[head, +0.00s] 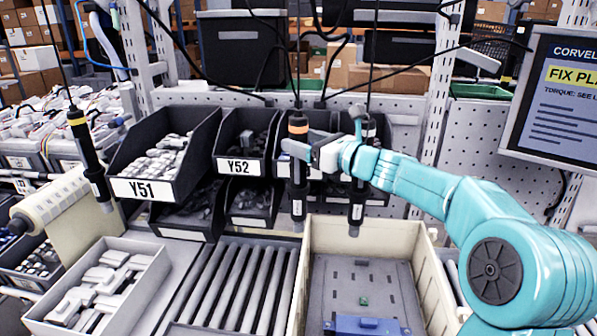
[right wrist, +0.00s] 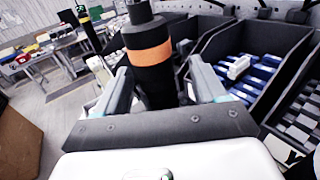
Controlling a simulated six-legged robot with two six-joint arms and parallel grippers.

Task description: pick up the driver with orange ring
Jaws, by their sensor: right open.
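The driver with the orange ring (head: 298,165) hangs upright from a cable in the middle of the head view, in front of the bins. Its orange ring and black body also show close up in the right wrist view (right wrist: 150,57). My right gripper (head: 312,148) is open at the driver's upper body. In the right wrist view its two fingers (right wrist: 160,78) stand on either side of the driver, with gaps visible. The driver's lower end is hidden there behind the gripper body. My left gripper is not in view.
A driver with a yellowish ring (head: 88,155) hangs at the left. Another dark driver (head: 357,205) hangs just right, partly behind my right gripper. Bins Y51 (head: 140,188) and Y52 (head: 238,167) stand behind. A cream crate (head: 300,262) and rollers (head: 235,285) lie below.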

